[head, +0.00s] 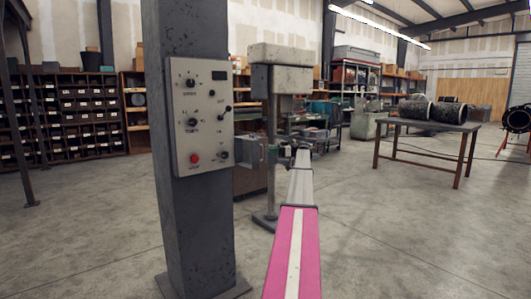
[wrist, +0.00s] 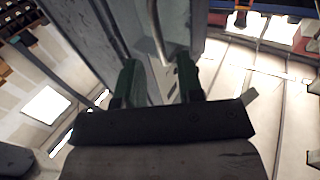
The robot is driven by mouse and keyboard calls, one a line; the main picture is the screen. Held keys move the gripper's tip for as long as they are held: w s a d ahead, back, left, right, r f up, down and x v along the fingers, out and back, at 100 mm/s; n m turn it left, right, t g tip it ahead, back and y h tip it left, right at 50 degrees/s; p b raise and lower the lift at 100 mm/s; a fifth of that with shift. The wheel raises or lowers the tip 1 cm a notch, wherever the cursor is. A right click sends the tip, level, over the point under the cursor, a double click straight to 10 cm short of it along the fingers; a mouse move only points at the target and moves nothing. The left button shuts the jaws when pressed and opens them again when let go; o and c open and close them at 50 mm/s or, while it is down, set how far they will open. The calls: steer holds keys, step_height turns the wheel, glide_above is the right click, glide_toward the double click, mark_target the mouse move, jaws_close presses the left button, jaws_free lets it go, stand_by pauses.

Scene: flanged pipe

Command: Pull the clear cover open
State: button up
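A small box with a pale, see-through-looking cover (head: 248,152) sticks out from the right side of the grey post, beside the control panel. In the wrist view, a grey-blue panel that looks like this cover (wrist: 114,25) fills the upper middle, with a curved metal handle (wrist: 155,32) on it. My gripper (head: 273,153) is just right of the box in the head view. In the wrist view, my gripper (wrist: 157,78) has its two green fingers spread apart, with the lower end of the handle ahead of and between them. I cannot tell whether they touch it.
The thick grey post (head: 190,235) carries a control panel (head: 203,116) with knobs and a red button. A grey machine on a column (head: 271,120) stands just behind my arm. A table (head: 420,125) with pipes stands at the right. The floor between is open.

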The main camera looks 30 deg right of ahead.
steer(key=v, duration=0.5)
steer(key=shift+s+d, duration=0.1)
steer(key=shift+d, duration=0.1)
